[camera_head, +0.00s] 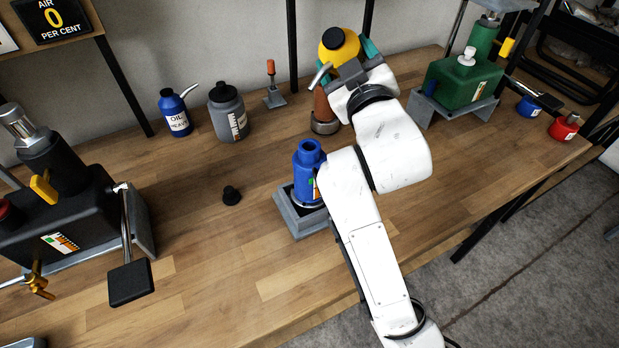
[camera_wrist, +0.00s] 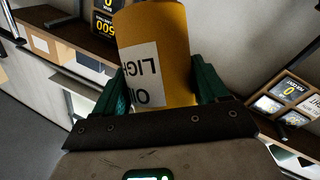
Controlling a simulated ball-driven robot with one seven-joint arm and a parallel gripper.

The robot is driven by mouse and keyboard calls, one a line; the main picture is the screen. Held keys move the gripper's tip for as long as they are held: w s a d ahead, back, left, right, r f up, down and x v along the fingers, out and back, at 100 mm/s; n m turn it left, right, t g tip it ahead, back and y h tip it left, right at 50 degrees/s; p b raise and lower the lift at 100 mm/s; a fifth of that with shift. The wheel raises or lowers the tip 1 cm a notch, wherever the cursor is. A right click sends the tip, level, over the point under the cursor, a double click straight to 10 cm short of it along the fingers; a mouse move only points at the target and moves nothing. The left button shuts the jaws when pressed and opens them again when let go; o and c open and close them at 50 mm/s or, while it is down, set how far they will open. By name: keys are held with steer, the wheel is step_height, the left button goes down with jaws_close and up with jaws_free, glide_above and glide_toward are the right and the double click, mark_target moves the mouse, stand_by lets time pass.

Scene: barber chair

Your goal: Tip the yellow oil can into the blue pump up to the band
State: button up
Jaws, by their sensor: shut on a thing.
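The yellow oil can (camera_head: 338,46) is held up above the bench, behind and above the blue pump. It has a black cap and a thin grey spout reaching down and left, clear of the pump. My gripper (camera_wrist: 160,84) is shut on the can, with a green finger on each side. In the wrist view the yellow can (camera_wrist: 180,40) shows a white label, upside down, reading "LIGHT OIL". The blue pump (camera_head: 307,160) stands upright on a grey base, its round neck facing up. My arm hides its right side; I cannot make out the oil level.
A blue oil can (camera_head: 175,113), a grey bottle (camera_head: 228,115) and a red-handled tool (camera_head: 272,88) stand at the back. A black machine (camera_head: 60,205) is left; a green unit (camera_head: 462,82) is back right.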

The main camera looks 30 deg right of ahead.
mark_target(350, 47)
steer(key=shift+m+g+p, duration=0.6)
steer(key=shift+p, duration=0.7)
steer(key=shift+f, duration=0.15)
steer(key=shift+m+g+p, duration=0.3)
steer(key=shift+p, duration=0.4)
steer(key=shift+s+a+f+m+g+y+p, duration=0.1)
steer(key=shift+a+f+m+g+y+p, duration=0.25)
steer(key=shift+p, duration=0.8)
steer(key=shift+s+f+m+g+y+p, duration=0.1)
steer(key=shift+f+m+g+y+p, duration=0.3)
steer(key=shift+p, duration=0.7)
steer(key=shift+r, duration=0.1)
step_height(350, 47, up, 2)
steer(key=shift+r+p, duration=0.2)
steer(key=shift+p, duration=0.95)
steer(key=shift+r+p, duration=0.35)
steer(key=shift+r, duration=0.9)
steer(key=shift+f, duration=0.1)
